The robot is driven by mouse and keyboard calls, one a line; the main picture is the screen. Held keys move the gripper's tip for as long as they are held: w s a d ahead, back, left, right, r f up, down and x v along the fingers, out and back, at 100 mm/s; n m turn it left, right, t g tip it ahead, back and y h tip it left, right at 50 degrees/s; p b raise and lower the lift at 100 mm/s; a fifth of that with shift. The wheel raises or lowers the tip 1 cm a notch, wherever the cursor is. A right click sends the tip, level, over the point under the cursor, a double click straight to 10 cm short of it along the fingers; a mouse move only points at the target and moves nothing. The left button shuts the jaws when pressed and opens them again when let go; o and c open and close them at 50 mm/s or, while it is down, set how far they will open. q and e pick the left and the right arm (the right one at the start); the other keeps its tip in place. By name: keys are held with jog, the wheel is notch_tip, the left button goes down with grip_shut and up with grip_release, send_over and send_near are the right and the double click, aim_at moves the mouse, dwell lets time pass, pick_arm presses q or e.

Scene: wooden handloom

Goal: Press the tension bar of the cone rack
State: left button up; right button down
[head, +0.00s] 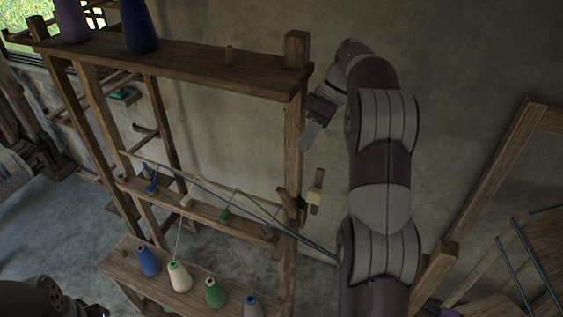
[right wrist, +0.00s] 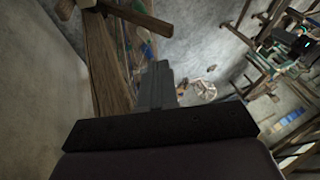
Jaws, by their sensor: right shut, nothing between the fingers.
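The cone rack (head: 180,67) is a wooden frame with shelves, on the left and middle of the head view. Its tension bar appears to be the thin dark bar (head: 230,205) slanting across the rack's middle, down to the right behind my right arm. My right gripper (head: 306,144) is shut and empty, pointing down beside the rack's right post, below the top shelf and above the bar's right part. In the right wrist view its closed fingers (right wrist: 158,85) are close to a wooden post (right wrist: 108,65). I cannot tell contact. My left gripper is out of view.
Several thread cones, including a green one (head: 214,293), stand on the low shelf. Purple and blue cones (head: 139,28) stand on top. A wooden block (head: 315,197) sticks out right of the post. A wooden frame (head: 490,190) stands at right; the wall is bare.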

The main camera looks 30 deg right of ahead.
jog(key=s, duration=0.2)
jog(key=p, duration=0.2)
send_near(280, 187)
jog(key=w+f, duration=0.1)
jog(key=w, duration=0.1)
jog(key=f, duration=0.1)
jog(key=a+f+p, duration=0.1)
jog(key=f, duration=0.1)
jog(key=s+a+f, duration=0.1)
jog(key=shift+s+a+f, duration=0.1)
jog(key=shift+a+f, duration=0.05)
jog(key=shift+f, duration=0.1)
jog(key=shift+w+f, duration=0.25)
jog(key=shift+f, duration=0.05)
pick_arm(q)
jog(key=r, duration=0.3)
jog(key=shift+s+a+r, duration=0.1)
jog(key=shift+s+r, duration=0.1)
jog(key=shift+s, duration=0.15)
pick_arm(e)
jog(key=shift+s+r, duration=0.1)
jog(key=shift+s, duration=0.15)
